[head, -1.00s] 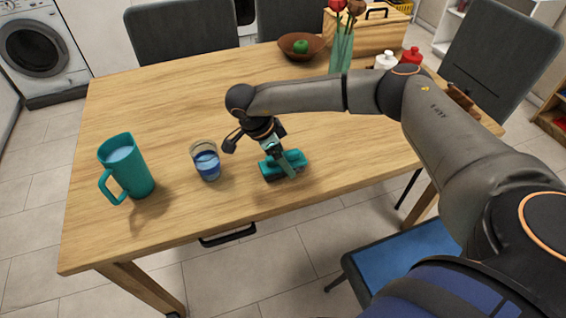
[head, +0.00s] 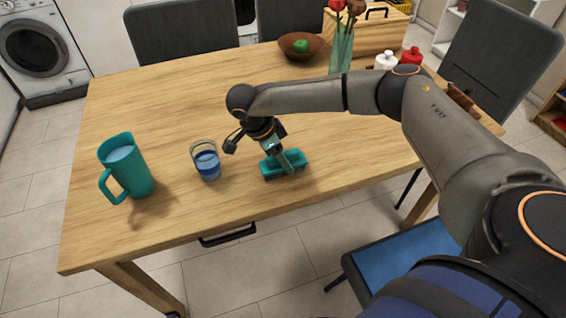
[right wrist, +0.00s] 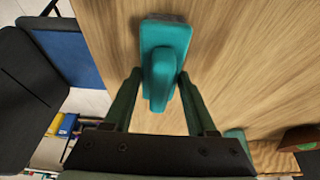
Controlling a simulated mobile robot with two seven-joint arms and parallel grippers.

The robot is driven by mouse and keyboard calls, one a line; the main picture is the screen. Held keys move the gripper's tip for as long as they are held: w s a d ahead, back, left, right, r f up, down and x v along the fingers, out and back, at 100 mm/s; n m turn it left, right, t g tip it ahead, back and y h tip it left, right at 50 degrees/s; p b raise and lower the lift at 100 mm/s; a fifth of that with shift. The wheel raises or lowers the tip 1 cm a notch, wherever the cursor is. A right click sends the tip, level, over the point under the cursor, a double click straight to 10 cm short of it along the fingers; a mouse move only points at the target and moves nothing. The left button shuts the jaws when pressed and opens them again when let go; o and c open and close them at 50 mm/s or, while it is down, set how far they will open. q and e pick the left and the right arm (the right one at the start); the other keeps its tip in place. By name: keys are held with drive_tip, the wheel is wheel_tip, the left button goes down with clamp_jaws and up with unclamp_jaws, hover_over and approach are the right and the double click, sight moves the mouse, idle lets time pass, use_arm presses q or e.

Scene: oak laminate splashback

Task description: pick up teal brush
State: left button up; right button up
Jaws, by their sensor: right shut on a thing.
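The teal brush (head: 296,161) is on the wooden table near its front edge, with dark bristles below. In the right wrist view the teal brush (right wrist: 166,45) has its raised handle between the two fingers. My right gripper (head: 287,163) comes down over the brush from above and is shut on its handle. It also shows in the right wrist view (right wrist: 158,85). I cannot tell whether the brush is clear of the table top. My left gripper is not in view.
A glass of blue liquid (head: 207,162) stands just left of the brush. A teal pitcher (head: 128,170) stands further left. A vase with flowers (head: 341,50), a brown bowl (head: 301,47) and bottles (head: 386,62) are at the back. The table (head: 150,95) is clear behind the glass.

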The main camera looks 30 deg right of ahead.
clamp_jaws()
drive_tip(key=shift+r, duration=0.15)
drive_tip(key=shift+r, duration=0.25)
wheel_tip(320, 180, up, 2)
drive_tip(key=shift+r, duration=0.1)
drive_tip(key=s+a+r, duration=0.9)
drive_tip(key=s+r, duration=0.1)
drive_tip(key=shift+s, duration=0.4)
